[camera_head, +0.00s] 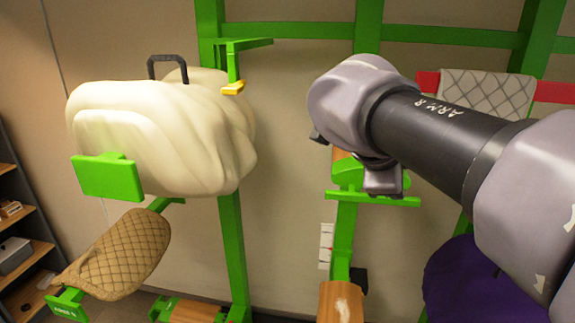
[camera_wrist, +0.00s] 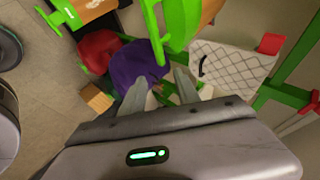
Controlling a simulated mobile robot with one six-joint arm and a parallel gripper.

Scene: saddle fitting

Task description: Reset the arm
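My arm reaches in from the right edge of the head view, its grey wrist end near the upper middle, in front of the green rack. The fingers of my gripper cannot be made out clearly there. In the wrist view my gripper (camera_wrist: 161,76) has its two grey fingers spread apart, with no object seen held between them. Beyond the fingertips are a purple cloth-like item (camera_wrist: 140,66) and a pale quilted pad (camera_wrist: 230,64).
A green rack frame (camera_head: 233,255) stands along the wall. It bears a cream covered bulk (camera_head: 160,130) with a dark handle, and a brown quilted pad (camera_head: 120,255) lower left. A dark shelf (camera_head: 25,250) stands at far left. The purple item also shows lower right (camera_head: 470,285).

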